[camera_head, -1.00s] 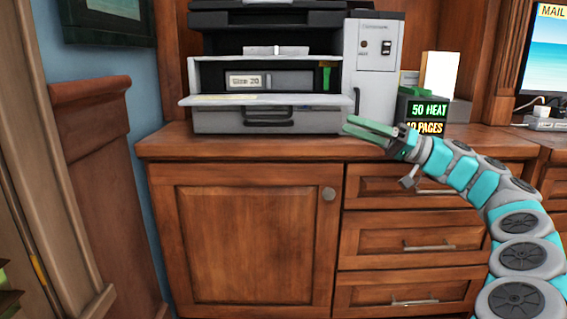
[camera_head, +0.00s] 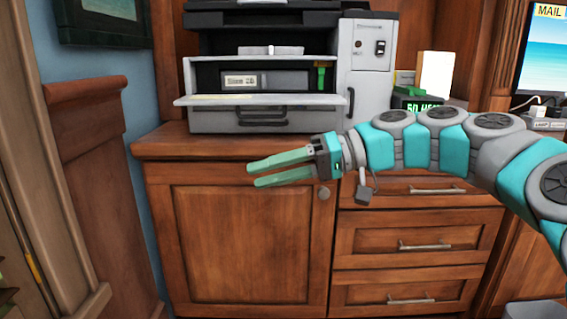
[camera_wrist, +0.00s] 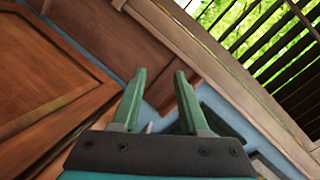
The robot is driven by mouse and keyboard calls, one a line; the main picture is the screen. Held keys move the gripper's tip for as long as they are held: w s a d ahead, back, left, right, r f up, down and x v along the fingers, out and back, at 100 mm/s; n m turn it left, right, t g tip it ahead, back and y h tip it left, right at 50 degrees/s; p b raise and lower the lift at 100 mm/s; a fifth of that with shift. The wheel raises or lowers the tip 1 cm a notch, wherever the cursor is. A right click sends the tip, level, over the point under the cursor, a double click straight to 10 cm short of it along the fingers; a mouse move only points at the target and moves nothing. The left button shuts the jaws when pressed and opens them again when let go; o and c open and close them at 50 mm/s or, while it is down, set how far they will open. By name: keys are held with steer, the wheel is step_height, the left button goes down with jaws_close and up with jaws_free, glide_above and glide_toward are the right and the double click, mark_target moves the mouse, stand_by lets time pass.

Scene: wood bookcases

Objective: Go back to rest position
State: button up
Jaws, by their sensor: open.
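My gripper (camera_head: 281,171) is open and empty in the head view. Its two green fingers point left, in front of the upper part of the wooden cabinet door (camera_head: 245,250). My arm reaches in from the right side and hides part of the counter edge and the top drawer. In the wrist view my gripper (camera_wrist: 158,85) shows both green fingers apart with nothing between them.
A printer (camera_head: 265,120) with its front panel folded down stands on the wooden counter (camera_head: 165,142). A small dark display (camera_head: 420,104) is partly hidden by my arm. A monitor (camera_head: 540,55) is at the right. A slatted window (camera_wrist: 262,35) shows in the wrist view.

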steer(key=s+f+m+h, duration=0.2)
steer(key=s+f+h, duration=0.5)
steer(key=s+f, duration=0.75)
steer(key=s+d+f+m+g+h, duration=0.1)
steer(key=s+d+f+m+h, duration=0.25)
steer(key=s+d+f, duration=0.4)
steer(key=s+d+f+m+h, duration=0.2)
steer(key=s+d+f+h, duration=0.3)
steer(key=d+f, duration=0.5)
step_height(320, 180, up, 13)
steer(key=p, duration=1.3)
steer(key=shift+s, duration=0.2)
steer(key=shift+n+y, duration=0.25)
